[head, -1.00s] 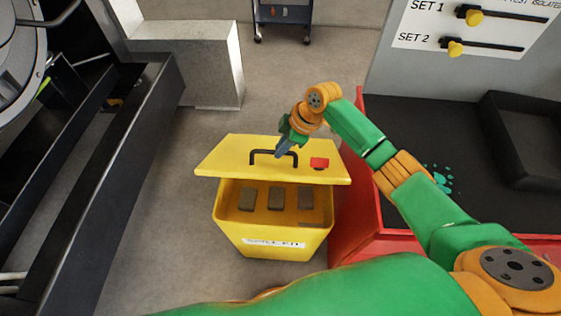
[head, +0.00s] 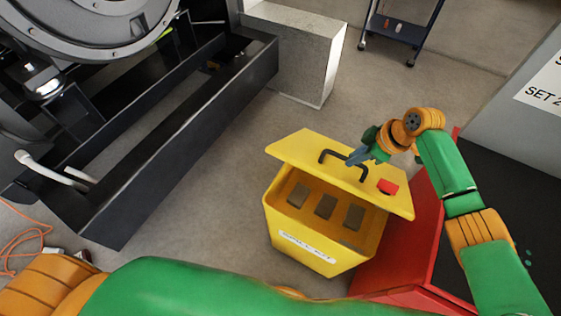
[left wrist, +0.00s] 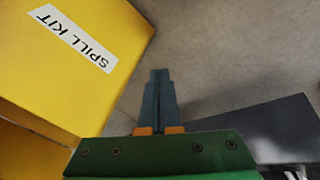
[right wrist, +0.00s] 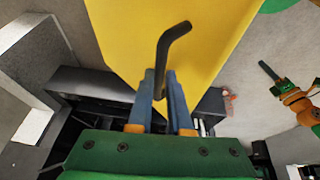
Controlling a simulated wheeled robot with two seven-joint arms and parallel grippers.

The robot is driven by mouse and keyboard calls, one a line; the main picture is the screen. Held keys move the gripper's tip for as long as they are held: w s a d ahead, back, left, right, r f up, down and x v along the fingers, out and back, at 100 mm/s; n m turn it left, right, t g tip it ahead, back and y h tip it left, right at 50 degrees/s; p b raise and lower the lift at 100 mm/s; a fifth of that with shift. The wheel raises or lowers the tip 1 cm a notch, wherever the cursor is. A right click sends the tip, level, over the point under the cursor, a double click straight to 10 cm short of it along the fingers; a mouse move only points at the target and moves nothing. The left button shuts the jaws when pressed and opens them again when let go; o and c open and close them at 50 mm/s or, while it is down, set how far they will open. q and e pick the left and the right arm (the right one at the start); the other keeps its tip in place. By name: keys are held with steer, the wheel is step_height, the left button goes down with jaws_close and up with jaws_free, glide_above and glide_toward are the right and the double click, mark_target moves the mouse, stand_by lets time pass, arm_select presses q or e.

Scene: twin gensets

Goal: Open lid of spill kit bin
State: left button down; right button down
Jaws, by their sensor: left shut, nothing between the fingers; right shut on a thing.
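The yellow spill kit bin (head: 305,259) stands on the floor, with its lid (head: 305,148) raised and tilted so the front opening shows. Several grey-brown blocks (head: 325,206) are visible inside. My right gripper (head: 358,158) is shut on the black lid handle (head: 329,154). The right wrist view shows the handle (right wrist: 172,42) between the fingers (right wrist: 163,90), with the lid (right wrist: 120,35) beyond. My left gripper (left wrist: 158,85) is shut and empty, beside the bin's labelled wall (left wrist: 95,85). It is out of the head view.
A red-walled tray (head: 408,240) stands close to the bin's right side. A dark genset frame (head: 165,145) is at the left, with a concrete block (head: 300,50) behind. A blue cart (head: 398,28) stands at the back. Grey floor is clear left of the bin.

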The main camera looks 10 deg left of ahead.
steer(key=shift+d+f, duration=0.1)
steer(key=shift+d, duration=0.05)
arm_select(q)
steer(key=w+d+r+n+t+h, duration=0.2)
steer(key=w+r+n+t, duration=0.45)
steer(key=r+n, duration=0.65)
steer(key=w+d+r+n+t+h, duration=0.1)
steer(key=w+d+r+n+t, duration=0.15)
steer(key=w+r+n, duration=0.85)
steer(key=w+d+n, duration=0.1)
steer(key=w+d, duration=0.1)
steer(key=w, duration=0.6)
steer(key=shift+w+d+r+n, duration=0.35)
steer(key=shift+n, duration=0.05)
